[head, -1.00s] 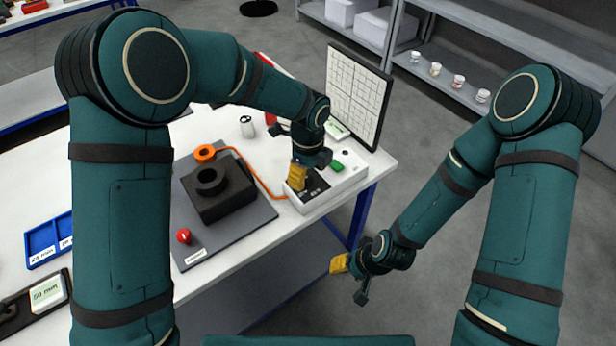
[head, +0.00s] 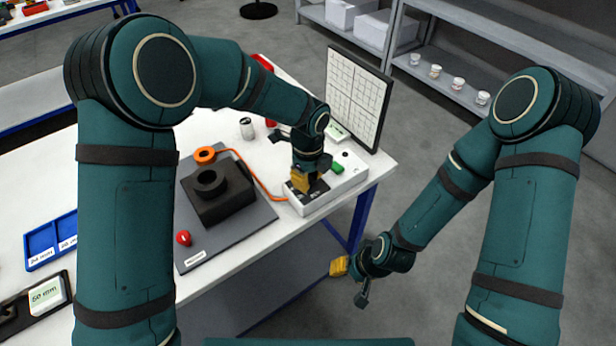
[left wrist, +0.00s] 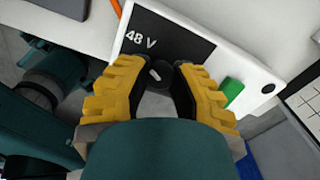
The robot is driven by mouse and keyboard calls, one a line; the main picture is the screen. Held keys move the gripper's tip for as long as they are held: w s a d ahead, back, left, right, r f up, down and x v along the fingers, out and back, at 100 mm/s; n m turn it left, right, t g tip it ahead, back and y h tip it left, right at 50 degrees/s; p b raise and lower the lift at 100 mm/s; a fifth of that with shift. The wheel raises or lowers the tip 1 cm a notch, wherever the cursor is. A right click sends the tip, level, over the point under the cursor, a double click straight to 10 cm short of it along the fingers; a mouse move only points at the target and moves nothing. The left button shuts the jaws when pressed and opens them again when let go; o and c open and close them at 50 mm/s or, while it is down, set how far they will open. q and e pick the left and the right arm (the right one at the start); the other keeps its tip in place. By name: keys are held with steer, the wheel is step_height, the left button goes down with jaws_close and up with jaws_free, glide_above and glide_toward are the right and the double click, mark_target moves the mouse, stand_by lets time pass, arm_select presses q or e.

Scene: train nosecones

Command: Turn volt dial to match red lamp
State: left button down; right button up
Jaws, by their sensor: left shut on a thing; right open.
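The white control box (head: 340,184) stands at the table's right end. In the left wrist view its black panel (left wrist: 165,38) reads "48 V", and the black volt dial (left wrist: 158,73) with a pale pointer mark sits between my yellow fingertips. My left gripper (head: 304,186) points down onto the box, shut on the dial, and hides it in the head view. A red lamp cannot be identified with certainty; a red ball-shaped piece (head: 183,238) sits on the grey plate. My right gripper (head: 350,280) is open and empty, off the table's front edge.
A green button (head: 337,168) and a black round spot are on the box. An orange cable (head: 258,182) runs from it to an orange ring (head: 205,155) behind a black block (head: 215,200) on the grey plate (head: 240,232). A gridded board (head: 357,95) stands behind the box.

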arm_select(q)
steer(key=n, duration=0.5)
steer(key=shift+n, duration=0.4)
steer(key=n, duration=0.6)
steer(key=shift+f+b, duration=0.1)
steer(key=shift+b, duration=0.3)
steer(key=n, duration=0.6)
steer(key=shift+n, duration=0.3)
steer(key=n, duration=0.5)
steer(key=shift+s, duration=0.1)
steer(key=shift+n, duration=0.3)
steer(key=c, duration=0.7)
jaws_free()
